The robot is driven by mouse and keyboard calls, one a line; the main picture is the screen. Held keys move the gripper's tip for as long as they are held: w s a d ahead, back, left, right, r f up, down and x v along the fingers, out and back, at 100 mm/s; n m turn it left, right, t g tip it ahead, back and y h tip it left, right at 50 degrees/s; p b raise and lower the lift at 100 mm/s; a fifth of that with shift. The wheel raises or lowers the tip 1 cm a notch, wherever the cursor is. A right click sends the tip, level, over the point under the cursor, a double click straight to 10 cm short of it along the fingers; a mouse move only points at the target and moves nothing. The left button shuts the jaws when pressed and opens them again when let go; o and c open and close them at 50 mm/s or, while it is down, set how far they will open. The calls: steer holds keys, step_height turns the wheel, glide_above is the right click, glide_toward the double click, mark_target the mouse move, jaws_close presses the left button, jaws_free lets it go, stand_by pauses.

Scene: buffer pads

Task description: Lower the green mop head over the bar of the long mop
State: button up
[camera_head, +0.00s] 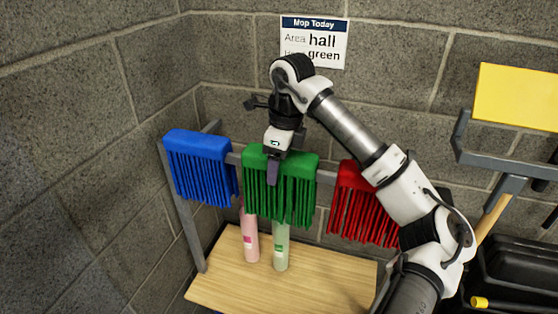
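The green mop head (304,180) hangs over a grey rail between a blue and a red mop head, its strands pointing down. My gripper (273,172) points down in front of its left-centre part and hides some of it. I see the fingers nearly edge-on, so I cannot tell whether they are open, shut or touching the mop head. At the right is what looks like the long mop, with a wooden handle (491,219) and a grey bar frame (488,161) at its top. No strands show on that frame.
The blue mop head (199,160) and red mop head (352,216) hang on the same rail. A pink bottle (250,238) and a pale green bottle (281,247) stand on the wooden shelf (318,290). A sign (314,40) reads "hall" and "green". A yellow panel (516,95) is above the frame; a black container (520,265) is lower right.

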steer(key=c, duration=0.9)
steer(key=shift+o, duration=0.2)
step_height(320, 180, up, 19)
steer(key=p, duration=1.2)
